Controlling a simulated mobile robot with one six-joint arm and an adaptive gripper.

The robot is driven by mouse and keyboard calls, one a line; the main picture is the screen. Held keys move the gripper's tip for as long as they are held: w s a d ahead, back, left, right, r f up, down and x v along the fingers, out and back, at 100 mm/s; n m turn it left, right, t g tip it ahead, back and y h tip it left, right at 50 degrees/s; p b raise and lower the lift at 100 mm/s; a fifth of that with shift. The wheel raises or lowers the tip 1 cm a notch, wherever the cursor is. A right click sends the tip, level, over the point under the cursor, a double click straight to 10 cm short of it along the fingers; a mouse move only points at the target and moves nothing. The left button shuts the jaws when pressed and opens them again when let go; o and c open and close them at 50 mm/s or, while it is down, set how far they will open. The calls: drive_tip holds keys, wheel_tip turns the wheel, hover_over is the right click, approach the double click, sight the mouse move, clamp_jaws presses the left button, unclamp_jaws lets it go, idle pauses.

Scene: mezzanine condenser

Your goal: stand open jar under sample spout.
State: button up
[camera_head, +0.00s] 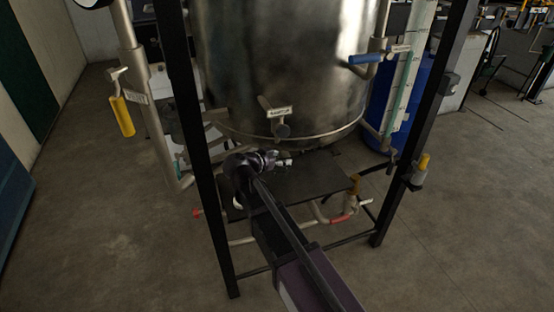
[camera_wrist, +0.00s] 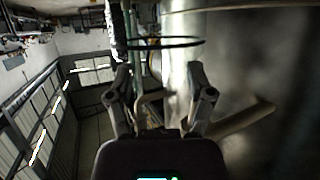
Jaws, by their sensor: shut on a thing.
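The sample spout (camera_head: 282,129) is a short metal outlet low on the front of the steel tank, with a small white label above it. My gripper (camera_head: 280,162) is just below the spout and above the dark shelf (camera_head: 310,188). In the wrist view my gripper (camera_wrist: 160,90) has its two fingers apart, shut on what looks like a clear open jar. Only the jar's thin dark rim (camera_wrist: 165,42) stands out between and beyond the fingers. Its wall is see-through and hard to make out. I cannot make out the jar in the head view.
The steel tank (camera_head: 285,55) stands in a frame with black posts (camera_head: 200,160). A yellow-handled valve (camera_head: 123,116) is on the left pipe. A blue-handled valve (camera_head: 364,59) is at upper right. Pipes with a red handle (camera_head: 341,218) run below the shelf. Floor is clear in front.

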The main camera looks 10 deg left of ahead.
drive_tip(key=shift+w+a+f, duration=0.1)
drive_tip(key=shift+w+a, duration=0.3)
drive_tip(key=shift+w, duration=0.45)
drive_tip(key=shift+w+a+f, duration=0.1)
drive_tip(key=shift+w+a, duration=0.3)
drive_tip(key=shift+w, duration=0.4)
drive_tip(key=f+b, duration=0.2)
drive_tip(key=w+f+b, duration=0.1)
drive_tip(key=b, duration=0.1)
drive_tip(key=shift+a+f, duration=0.3)
drive_tip(key=shift+f, duration=0.15)
drive_tip(key=o, duration=1.3)
